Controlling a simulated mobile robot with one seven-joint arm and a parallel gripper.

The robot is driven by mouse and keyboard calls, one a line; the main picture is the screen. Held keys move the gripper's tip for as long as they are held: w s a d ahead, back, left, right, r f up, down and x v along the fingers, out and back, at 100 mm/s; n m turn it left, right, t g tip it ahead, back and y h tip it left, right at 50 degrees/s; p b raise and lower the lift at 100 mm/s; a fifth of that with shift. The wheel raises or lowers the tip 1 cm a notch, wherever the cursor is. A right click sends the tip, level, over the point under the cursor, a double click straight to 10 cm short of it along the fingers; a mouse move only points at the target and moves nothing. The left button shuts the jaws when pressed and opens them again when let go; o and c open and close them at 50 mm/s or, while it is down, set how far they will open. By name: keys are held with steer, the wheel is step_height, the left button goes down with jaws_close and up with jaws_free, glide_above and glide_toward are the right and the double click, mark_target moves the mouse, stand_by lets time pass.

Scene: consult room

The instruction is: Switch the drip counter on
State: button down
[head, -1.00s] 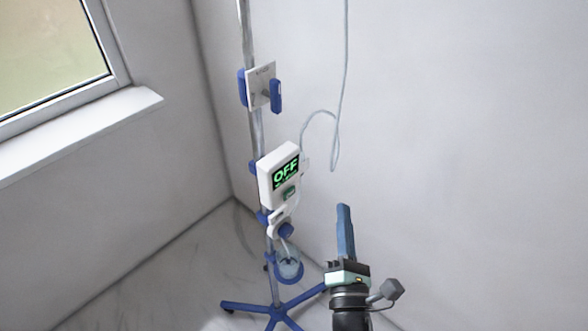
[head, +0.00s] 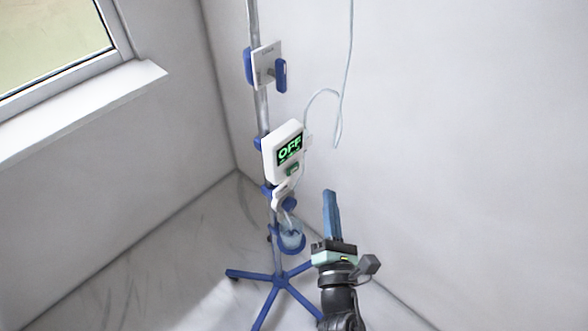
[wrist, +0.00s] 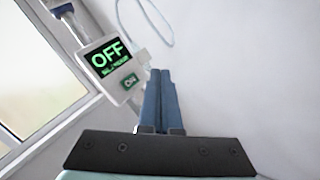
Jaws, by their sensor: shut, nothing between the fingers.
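The drip counter (head: 283,152) is a white box clamped on the metal drip stand pole (head: 262,108). Its dark screen (head: 290,149) reads OFF in green letters. Below the screen sits a small green button (head: 292,170); in the wrist view this button (wrist: 130,81) seems to bear the letters ON. My gripper (head: 330,193) is shut and empty, its blue fingers pointing up, to the right of and lower than the counter in the head view. In the wrist view the fingertips (wrist: 160,72) appear just right of the counter's lower corner, seemingly apart from it.
A clear tube (head: 338,110) hangs and loops right of the counter. A holder with blue side pieces (head: 265,66) sits higher on the pole. A small cup (head: 291,237) hangs below. The stand's blue legs (head: 255,275) spread on the floor. Walls stand close behind.

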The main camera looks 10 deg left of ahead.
mark_target(299, 165)
steer(key=w+a+b, duration=0.3)
steer(key=w+a, duration=0.1)
steer(key=a, duration=0.1)
steer(key=shift+a, duration=0.2)
steer(key=shift+b, duration=0.35)
stand_by(1.6)
steer(key=shift+w+a, duration=0.2)
steer(key=shift+a, duration=0.1)
steer(key=shift+w+a+b, duration=0.25)
steer(key=shift+a+b, duration=0.1)
steer(key=shift+b, duration=0.3)
stand_by(0.4)
stand_by(0.3)
steer(key=shift+s+d+p, duration=0.5)
steer(key=shift+d+p, duration=0.05)
steer(key=shift+d, duration=0.15)
